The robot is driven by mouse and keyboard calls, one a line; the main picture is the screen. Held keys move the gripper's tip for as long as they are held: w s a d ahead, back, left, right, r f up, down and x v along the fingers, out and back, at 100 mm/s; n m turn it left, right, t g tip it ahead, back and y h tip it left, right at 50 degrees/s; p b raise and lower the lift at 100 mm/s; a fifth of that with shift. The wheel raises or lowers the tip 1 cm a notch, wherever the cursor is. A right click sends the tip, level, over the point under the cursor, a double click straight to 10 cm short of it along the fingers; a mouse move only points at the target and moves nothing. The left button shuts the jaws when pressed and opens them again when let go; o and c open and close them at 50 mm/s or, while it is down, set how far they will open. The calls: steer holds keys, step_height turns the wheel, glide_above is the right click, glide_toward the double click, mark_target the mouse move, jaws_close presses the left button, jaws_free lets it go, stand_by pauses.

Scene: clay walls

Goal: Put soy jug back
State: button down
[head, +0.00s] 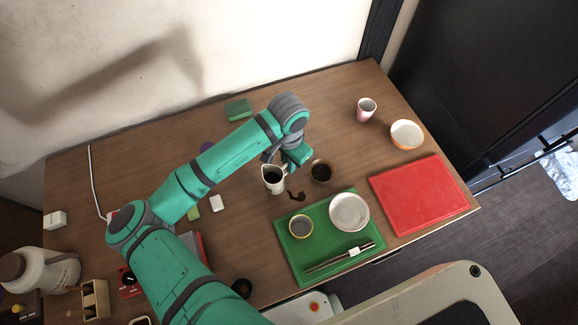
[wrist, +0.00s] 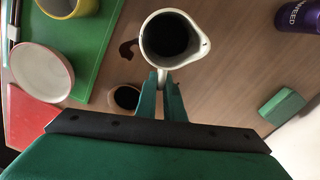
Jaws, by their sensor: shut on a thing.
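The soy jug (head: 273,179) is a white jug with a spout, holding dark liquid; it is upright. In the wrist view the jug (wrist: 146,42) is just ahead of my fingers, spout to the right. My gripper (head: 288,168) is shut on the jug's handle side; in the wrist view the fingers (wrist: 163,84) meet at its near edge. The handle is largely hidden between them. I cannot tell whether the jug's base touches the table. A small round bowl of dark liquid (head: 321,171) stands right of the jug.
A dark spill (head: 296,196) lies by the jug. A green mat (head: 288,247) holds a white bowl (head: 349,212), a yellow-rimmed cup (head: 300,226) and chopsticks (head: 335,260). A red board (head: 420,195) is at right. A green block (head: 238,110) is at the back. The back middle is clear.

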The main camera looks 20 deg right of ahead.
steer(key=shift+w+f, duration=0.3)
steer(key=shift+f, duration=0.05)
steer(key=shift+d+f, duration=0.15)
steer(key=shift+f, duration=1.5)
steer(key=shift+w+f, duration=0.1)
steer(key=shift+f, duration=0.05)
steer(key=c, duration=1.9)
jaws_free()
steer(key=shift+o, duration=0.2)
step_height(320, 180, up, 12)
steer(key=shift+r, duration=0.2)
